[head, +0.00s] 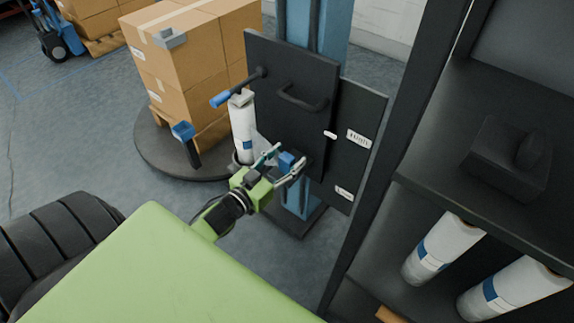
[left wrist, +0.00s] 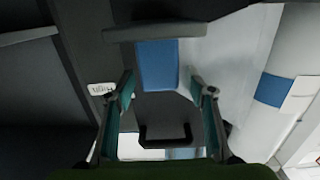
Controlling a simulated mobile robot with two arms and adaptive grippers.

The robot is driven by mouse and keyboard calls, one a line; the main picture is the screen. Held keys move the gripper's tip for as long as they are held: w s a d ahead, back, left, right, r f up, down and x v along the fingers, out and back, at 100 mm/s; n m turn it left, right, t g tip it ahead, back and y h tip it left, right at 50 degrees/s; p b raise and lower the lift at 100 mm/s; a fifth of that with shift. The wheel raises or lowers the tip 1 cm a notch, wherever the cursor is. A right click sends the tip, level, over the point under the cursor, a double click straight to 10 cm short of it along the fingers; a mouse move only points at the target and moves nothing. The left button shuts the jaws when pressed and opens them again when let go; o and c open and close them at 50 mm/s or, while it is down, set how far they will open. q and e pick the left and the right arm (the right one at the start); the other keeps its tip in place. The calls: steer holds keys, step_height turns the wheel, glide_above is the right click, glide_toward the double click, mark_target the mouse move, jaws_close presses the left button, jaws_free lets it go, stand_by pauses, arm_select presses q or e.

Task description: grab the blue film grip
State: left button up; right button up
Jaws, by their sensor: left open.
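The blue film grip (head: 286,161) is a small blue block in front of the dark panel of the wrapping machine. In the left wrist view the blue grip (left wrist: 157,65) is below a grey bar, with pale film beside it. My left gripper (head: 289,156) is open, with its fingertips on either side of the grip in the head view. In the left wrist view my left gripper (left wrist: 162,84) has the grip in line with the gap, around and beyond the fingertips. I cannot tell whether they touch it. My right gripper is not in view.
A white film roll (head: 242,124) stands beside the panel (head: 290,75), below a blue-ended lever (head: 222,99). Stacked cartons (head: 185,65) stand on a round turntable (head: 155,155). A dark shelf (head: 425,190) with spare rolls (head: 443,248) is at right.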

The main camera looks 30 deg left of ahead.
arm_select(q)
steer(key=shift+w, duration=0.25)
steer(key=c, duration=1.2)
steer(key=shift+r, duration=0.2)
